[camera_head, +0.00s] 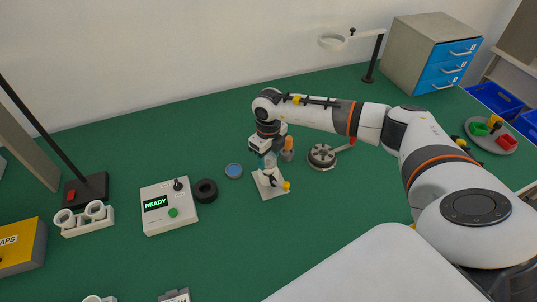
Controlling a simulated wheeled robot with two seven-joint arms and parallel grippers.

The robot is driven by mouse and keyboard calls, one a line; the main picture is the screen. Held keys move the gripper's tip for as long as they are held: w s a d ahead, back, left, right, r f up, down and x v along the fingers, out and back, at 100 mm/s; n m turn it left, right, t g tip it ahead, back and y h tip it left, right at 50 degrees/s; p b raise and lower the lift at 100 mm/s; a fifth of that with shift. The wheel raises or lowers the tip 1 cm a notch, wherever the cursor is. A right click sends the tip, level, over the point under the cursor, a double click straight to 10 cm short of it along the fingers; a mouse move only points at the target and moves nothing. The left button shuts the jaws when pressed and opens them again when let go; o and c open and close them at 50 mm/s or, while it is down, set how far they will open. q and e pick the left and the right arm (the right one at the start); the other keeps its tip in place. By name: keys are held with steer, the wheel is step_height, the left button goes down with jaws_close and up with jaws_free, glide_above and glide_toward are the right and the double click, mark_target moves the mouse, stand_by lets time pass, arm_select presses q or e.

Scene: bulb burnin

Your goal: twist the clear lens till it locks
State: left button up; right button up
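My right gripper (267,166) points straight down over a pale square base plate (277,193) on the green table. Its fingers are at a small upright part on the plate, which they and the wrist largely hide. I cannot make out the clear lens for certain; it may be between the fingers. Whether the fingers are closed on something is too small to tell. A yellow knob-like piece (287,186) shows at the plate's right edge. My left gripper is not in view.
Left of the plate are a blue disc (234,171), a black ring (205,191) and a control box (169,219) showing READY. Right of it are an orange-topped piece (288,144) and a round grey device (321,157). The table front of the plate is clear.

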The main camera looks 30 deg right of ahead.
steer(key=c, duration=0.5)
steer(key=shift+m, duration=0.9)
steer(key=shift+m+p, duration=0.3)
steer(key=shift+m, duration=0.4)
steer(key=shift+m+p, duration=0.35)
steer(key=shift+m, duration=0.55)
steer(key=o, duration=1)
